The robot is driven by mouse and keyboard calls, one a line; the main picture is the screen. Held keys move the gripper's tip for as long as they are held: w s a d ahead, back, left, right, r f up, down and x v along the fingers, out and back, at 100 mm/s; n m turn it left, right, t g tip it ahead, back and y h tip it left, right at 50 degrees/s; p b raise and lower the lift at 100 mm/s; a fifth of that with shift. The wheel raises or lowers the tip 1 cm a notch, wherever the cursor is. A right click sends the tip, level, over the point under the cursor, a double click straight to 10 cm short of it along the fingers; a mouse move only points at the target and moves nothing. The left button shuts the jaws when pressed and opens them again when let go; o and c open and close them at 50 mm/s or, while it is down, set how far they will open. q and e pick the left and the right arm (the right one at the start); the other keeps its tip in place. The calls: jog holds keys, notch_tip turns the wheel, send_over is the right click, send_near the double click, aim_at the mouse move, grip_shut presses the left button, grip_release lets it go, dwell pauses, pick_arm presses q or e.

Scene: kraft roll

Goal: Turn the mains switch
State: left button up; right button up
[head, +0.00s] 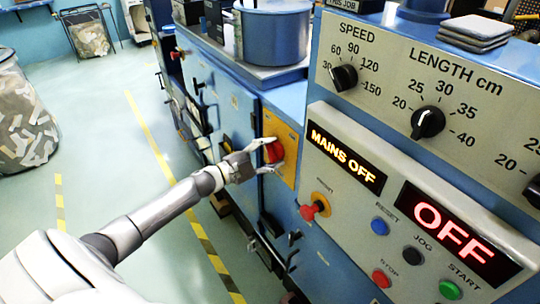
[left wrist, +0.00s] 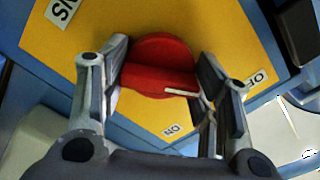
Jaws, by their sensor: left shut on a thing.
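The mains switch is a red rotary knob (head: 274,152) on a yellow plate (head: 286,130) on the blue cabinet side. In the left wrist view the red knob (left wrist: 158,68) has a raised grip bar with a white pointer line towards its right end. Labels "OFF" and "ON" show on the yellow plate (left wrist: 215,25), OFF at the right and ON below. My left gripper (head: 266,158) is shut on the knob; its fingers (left wrist: 160,85) stand at both ends of the bar. A display (head: 346,157) reads "MAINS OFF". My right gripper is not in view.
The control panel has a second display (head: 447,232) reading "OFF", a red-knobbed control (head: 315,208), push buttons and black dials. A steel pot-like drum (head: 272,35) stands on the machine. A bin of paper scraps (head: 25,120) stands at left; the floor between is clear.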

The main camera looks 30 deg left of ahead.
pick_arm(q)
jog(key=m+b, duration=0.2)
jog(key=m, duration=0.1)
jog(key=m+b, duration=0.1)
jog(key=shift+f+m, duration=0.25)
jog(key=shift+m, duration=0.05)
jog(key=m+b, duration=0.2)
jog(key=m, duration=0.1)
jog(key=shift+m, duration=0.3)
jog(key=m+b, duration=0.3)
jog(key=m, duration=0.1)
jog(key=shift+b, duration=0.35)
jog(key=shift+m+b, duration=1.05)
jog(key=shift+m, duration=0.65)
jog(key=shift+r, duration=0.1)
jog(key=o, duration=1)
jog(key=shift+r, duration=0.1)
jog(key=shift+s, duration=0.15)
